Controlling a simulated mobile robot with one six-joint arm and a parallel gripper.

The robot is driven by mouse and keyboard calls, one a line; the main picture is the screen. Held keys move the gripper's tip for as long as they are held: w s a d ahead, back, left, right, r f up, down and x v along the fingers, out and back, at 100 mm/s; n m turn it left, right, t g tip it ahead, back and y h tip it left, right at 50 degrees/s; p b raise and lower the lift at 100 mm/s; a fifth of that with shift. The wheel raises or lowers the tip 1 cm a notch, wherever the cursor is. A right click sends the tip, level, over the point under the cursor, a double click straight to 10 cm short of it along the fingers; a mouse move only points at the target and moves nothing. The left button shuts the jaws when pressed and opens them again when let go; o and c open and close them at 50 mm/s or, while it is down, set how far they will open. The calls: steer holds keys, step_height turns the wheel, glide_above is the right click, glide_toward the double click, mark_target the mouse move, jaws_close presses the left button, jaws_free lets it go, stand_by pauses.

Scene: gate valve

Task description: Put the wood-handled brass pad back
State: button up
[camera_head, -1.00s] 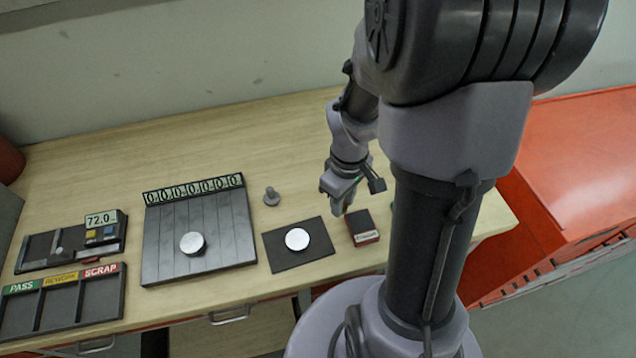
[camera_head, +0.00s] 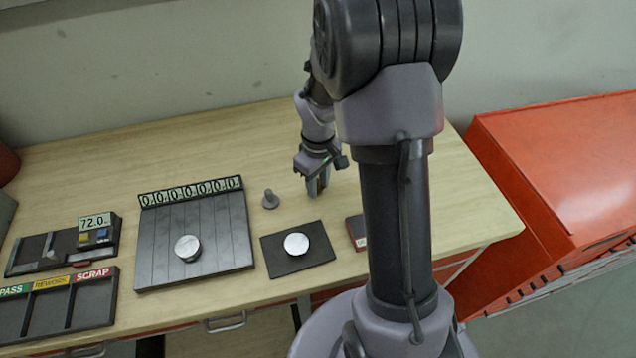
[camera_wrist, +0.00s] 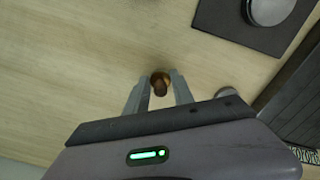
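The wood-handled brass pad (camera_wrist: 160,84) shows in the wrist view as a brown handle with a brass rim, between the tips of my gripper (camera_wrist: 159,78). The fingers are close on either side of it, and I take them as shut on it. In the head view my gripper (camera_head: 318,188) points down over the bare back right of the table, with a small brown bit between the fingers. I cannot tell whether the pad touches the table. A dark square mat (camera_head: 283,262) with a silver disc (camera_head: 295,243) lies in front and to the left.
A grey knobbed piece (camera_head: 270,199) stands left of my gripper. A small dark and red box (camera_head: 357,232) sits to the right of the mat, partly behind my arm. The slatted board (camera_head: 218,240) with a counter strip lies left. Open tabletop (camera_head: 230,140) lies behind.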

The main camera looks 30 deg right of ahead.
steer(key=o, duration=0.4)
steer(key=shift+c, duration=0.2)
step_height(320, 180, up, 16)
steer(key=a+p, duration=0.2)
steer(key=p, duration=0.2)
steer(key=s+a+r+m+t+y, duration=0.1)
steer(key=s+a+r+m+t, duration=0.2)
steer(key=s+a, duration=0.4)
steer(key=s+a+r+m+t+y, duration=0.1)
steer(key=s+a+r+m+t, duration=0.1)
steer(key=s+a+r+m, duration=0.2)
steer(key=s+a+r, duration=0.3)
steer(key=s, duration=0.3)
steer(key=shift+a+r+m+t, duration=0.2)
steer(key=shift+r+m+t, duration=0.1)
steer(key=shift+m+t, duration=0.1)
